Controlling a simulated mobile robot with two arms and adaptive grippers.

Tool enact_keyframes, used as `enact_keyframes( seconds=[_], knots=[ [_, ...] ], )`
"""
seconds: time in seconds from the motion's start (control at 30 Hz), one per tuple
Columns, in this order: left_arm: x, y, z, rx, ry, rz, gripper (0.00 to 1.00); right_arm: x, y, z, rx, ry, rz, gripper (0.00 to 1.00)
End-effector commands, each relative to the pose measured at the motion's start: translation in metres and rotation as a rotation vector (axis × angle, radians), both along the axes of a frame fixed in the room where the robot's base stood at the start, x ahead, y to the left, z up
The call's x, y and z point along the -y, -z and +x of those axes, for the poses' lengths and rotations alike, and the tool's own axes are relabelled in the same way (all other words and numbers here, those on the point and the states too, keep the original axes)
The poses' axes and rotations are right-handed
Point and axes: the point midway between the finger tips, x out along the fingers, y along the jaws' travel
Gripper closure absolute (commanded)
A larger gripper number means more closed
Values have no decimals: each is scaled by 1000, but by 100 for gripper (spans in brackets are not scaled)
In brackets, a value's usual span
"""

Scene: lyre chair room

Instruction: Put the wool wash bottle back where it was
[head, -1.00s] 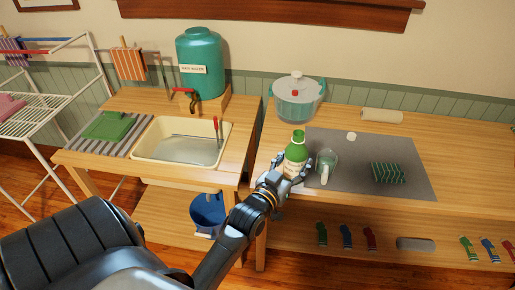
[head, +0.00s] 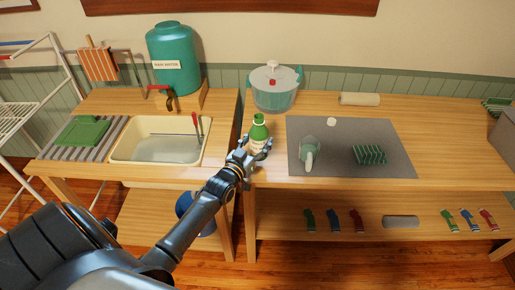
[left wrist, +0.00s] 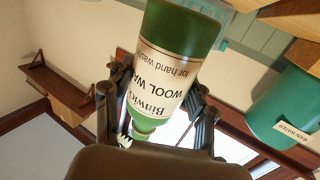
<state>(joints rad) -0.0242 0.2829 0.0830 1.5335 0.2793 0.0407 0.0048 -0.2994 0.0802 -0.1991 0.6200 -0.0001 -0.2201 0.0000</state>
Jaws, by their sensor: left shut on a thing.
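The green wool wash bottle (head: 259,132) has a cream label and a green cap. My left gripper (head: 257,147) is shut on it and holds it upright at the left end of the right-hand table (head: 440,125). I cannot tell whether its base touches the tabletop. In the left wrist view the bottle (left wrist: 180,75) appears upside down, label towards the camera, between the fingers of my left gripper (left wrist: 157,112). The bottle is left of the grey mat (head: 345,125), apart from it. My right gripper is not in view.
A glass measuring cup (head: 309,152), white cap (head: 331,122) and green striped item (head: 370,155) are on the mat. A lidded tub (head: 273,90) stands behind the bottle. A rolled towel (head: 360,99) lies at the back. The sink (head: 160,148) is left, past a table gap.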

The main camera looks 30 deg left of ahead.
Motion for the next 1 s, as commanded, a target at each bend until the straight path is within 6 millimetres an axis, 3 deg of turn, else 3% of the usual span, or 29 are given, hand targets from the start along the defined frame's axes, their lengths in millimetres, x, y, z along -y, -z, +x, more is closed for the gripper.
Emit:
enact_keyframes(
  seconds=[0.17,0.4,0.8,0.83,0.93,1.0],
  knots=[
    [-6,10,6,1,0,1,84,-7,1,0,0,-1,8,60],
    [-7,40,8,1,0,0,84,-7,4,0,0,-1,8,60],
    [-7,46,7,2,0,0,84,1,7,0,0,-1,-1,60],
    [-7,45,7,1,0,1,40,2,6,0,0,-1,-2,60],
    [-7,45,7,1,0,0,22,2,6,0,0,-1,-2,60],
    [-7,45,7,1,0,0,22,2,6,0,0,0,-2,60]
  ],
)
